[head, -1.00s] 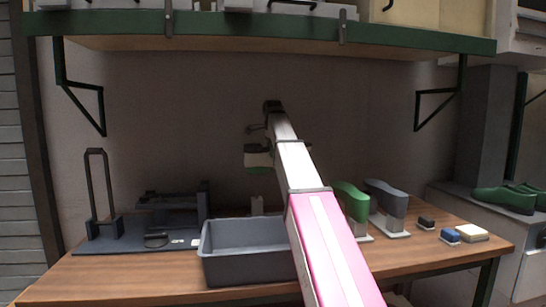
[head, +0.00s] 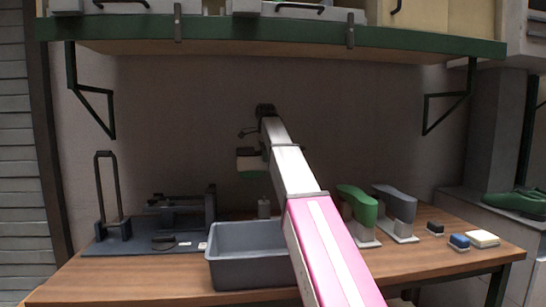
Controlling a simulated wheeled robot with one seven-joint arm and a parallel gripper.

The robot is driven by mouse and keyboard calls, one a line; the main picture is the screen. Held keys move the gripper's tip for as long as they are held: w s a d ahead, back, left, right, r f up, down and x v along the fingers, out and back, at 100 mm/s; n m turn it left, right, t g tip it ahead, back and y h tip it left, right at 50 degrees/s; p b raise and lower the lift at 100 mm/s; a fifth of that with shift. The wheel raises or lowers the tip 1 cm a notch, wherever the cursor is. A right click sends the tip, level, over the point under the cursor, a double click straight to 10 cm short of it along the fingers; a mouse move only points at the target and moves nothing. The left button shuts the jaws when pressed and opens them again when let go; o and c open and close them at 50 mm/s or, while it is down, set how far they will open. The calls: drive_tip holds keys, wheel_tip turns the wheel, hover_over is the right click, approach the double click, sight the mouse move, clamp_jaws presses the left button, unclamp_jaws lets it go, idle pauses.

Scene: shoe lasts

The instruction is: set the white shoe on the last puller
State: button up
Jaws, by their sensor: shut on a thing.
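My gripper (head: 248,154) is at the far end of my arm, above and behind the grey tray, small and partly hidden by the arm. The last puller (head: 182,208), a dark device, stands on a dark base plate at the left of the table, left of my gripper. A tall loop-shaped frame (head: 108,190) rises at the plate's left end.
A grey open tray (head: 245,271) stands at the front middle. A green last (head: 358,206) and a grey last (head: 396,205) stand on stands right of my arm. Small blocks, one blue (head: 459,242), lie at the right. A green-edged shelf (head: 270,33) overhangs the table.

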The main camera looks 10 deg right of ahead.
drive_tip(key=s+a, duration=0.1)
drive_tip(key=a, duration=3.2)
drive_tip(key=shift+s, duration=0.35)
idle(0.7)
wheel_tip(320, 180, down, 5)
drive_tip(key=shift+a+f, duration=0.1)
drive_tip(key=shift+f, duration=0.05)
idle(1.0)
idle(0.3)
drive_tip(key=shift+g, duration=0.6)
